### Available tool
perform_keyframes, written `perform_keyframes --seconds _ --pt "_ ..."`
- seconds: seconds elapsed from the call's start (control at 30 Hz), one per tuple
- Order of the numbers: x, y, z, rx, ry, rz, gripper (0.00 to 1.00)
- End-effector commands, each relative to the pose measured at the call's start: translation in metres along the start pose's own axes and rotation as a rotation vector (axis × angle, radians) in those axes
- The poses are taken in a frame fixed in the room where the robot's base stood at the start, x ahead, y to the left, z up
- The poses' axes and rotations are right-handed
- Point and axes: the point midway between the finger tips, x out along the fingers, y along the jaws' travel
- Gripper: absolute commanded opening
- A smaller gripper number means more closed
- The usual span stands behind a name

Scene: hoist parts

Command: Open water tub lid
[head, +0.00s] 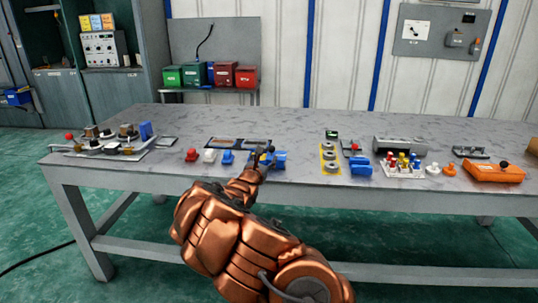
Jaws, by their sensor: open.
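I cannot pick out a water tub or its lid for certain. My gripper (262,160) is small in the head view, at the end of my copper-coloured arm, over the front middle of the grey table. Its jaws are open, and I see nothing held between them. Blue parts (279,160) lie right beside and partly behind the gripper; whether it touches them is unclear. My arm hides part of the table's front edge.
The grey table (300,190) carries a red part (192,155), a white part (209,156), a yellow plate (330,158) and an orange box (487,172). Green bins (172,77) and red bins (246,76) stand on a back bench. The table's rear middle is clear.

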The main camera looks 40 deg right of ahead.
Motion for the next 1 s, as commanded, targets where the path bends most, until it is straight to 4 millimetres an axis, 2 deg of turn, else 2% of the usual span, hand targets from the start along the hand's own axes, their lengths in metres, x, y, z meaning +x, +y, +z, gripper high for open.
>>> perform_keyframes --seconds 0.2,0.4,1.0 --pt "-0.030 0.001 0.000 -0.002 0.001 0.002 0.55" --pt "-0.043 -0.001 0.000 -0.002 -0.001 -0.001 0.55" --pt "-0.046 -0.001 0.001 0.000 -0.001 -0.001 0.55"
